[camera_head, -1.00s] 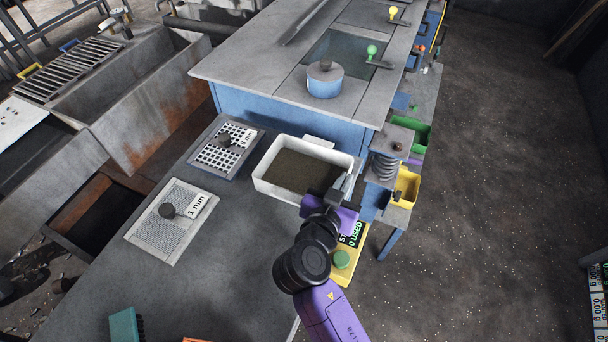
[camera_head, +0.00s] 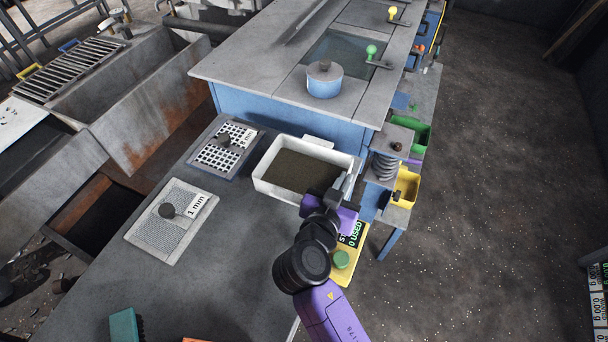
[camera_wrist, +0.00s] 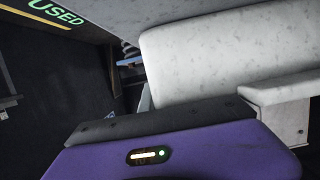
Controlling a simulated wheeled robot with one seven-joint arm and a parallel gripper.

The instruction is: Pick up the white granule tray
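The white granule tray (camera_head: 262,187) stands on the grey bench. It is a rectangular white tub with a flat layer of dark brown granules inside and a tab at its far side. My gripper (camera_head: 346,187) is at the tray's right end, close against its wall. In the wrist view, the tray's pale wall (camera_wrist: 230,50) and a projecting white ledge (camera_wrist: 285,90) lie just beyond my purple gripper housing and a dark bar. The fingertips are not clear in either view, so I cannot tell whether they close on the tray.
Two sieve plates, a coarse one (camera_head: 212,160) and one marked 1 mm (camera_head: 155,235), lie left of the tray. The blue-sided machine (camera_head: 290,118) rises behind it. A spring post (camera_head: 384,168), a yellow bin (camera_head: 406,188) and a green-buttoned yellow box (camera_head: 341,275) are at the right.

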